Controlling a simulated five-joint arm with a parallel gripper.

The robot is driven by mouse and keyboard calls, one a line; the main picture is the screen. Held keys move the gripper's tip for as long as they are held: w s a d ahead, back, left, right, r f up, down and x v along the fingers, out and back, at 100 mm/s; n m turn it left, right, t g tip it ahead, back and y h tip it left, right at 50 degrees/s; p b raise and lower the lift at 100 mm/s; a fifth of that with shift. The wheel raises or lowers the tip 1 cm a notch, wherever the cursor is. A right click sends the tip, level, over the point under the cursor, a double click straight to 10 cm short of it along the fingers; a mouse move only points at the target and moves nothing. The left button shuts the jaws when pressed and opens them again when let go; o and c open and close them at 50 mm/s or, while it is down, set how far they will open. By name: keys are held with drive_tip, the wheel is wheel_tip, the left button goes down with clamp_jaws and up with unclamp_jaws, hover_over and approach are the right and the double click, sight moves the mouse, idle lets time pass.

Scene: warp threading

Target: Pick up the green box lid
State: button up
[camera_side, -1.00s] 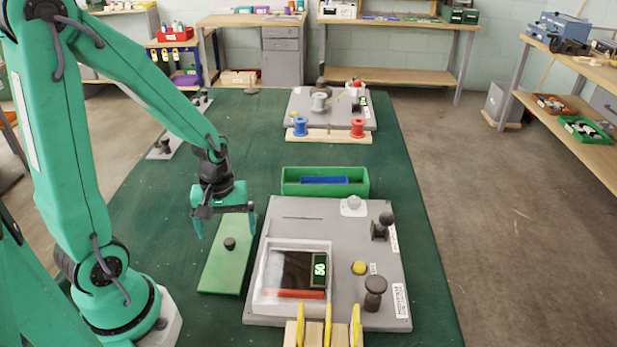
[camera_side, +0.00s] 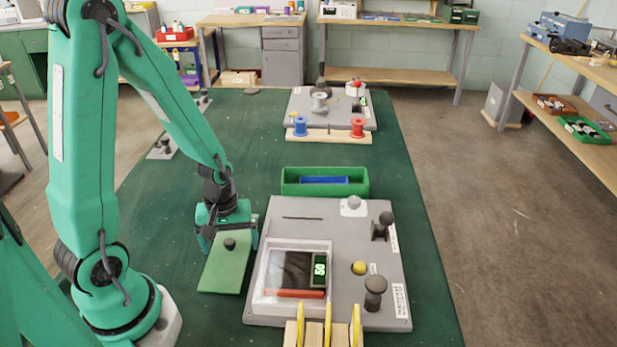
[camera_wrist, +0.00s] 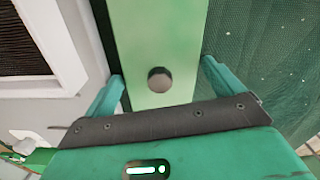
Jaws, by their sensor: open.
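The green box lid (camera_side: 222,272) is a long flat light-green plate with a dark round knob (camera_side: 229,243) on top. It lies on the dark green mat, left of the grey panel. My gripper (camera_side: 230,243) is open and low over the far part of the lid, near the knob. In the wrist view the lid (camera_wrist: 160,40) runs away between the two teal fingers (camera_wrist: 163,82), and its knob (camera_wrist: 160,80) sits between them. The fingers stand on both sides of the lid; I cannot tell whether they touch it.
The grey panel (camera_side: 340,215) with a framed display, knobs and a yellow button stands close on the right. An open green box (camera_side: 325,190) holding a blue piece is behind it. Yellow-topped pieces (camera_side: 327,325) stand at the front. The mat left of the lid (camera_side: 165,215) is clear.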

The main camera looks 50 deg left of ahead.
sight(230, 240)
drive_tip(key=c, duration=0.7)
drive_tip(key=shift+r, duration=0.2)
drive_tip(key=shift+r, duration=1.85)
drive_tip(key=s+d+r, duration=0.3)
drive_tip(key=d+r, duration=0.4)
drive_tip(key=d, duration=0.4)
drive_tip(key=shift+s, duration=0.25)
drive_tip(key=shift+w, duration=0.15)
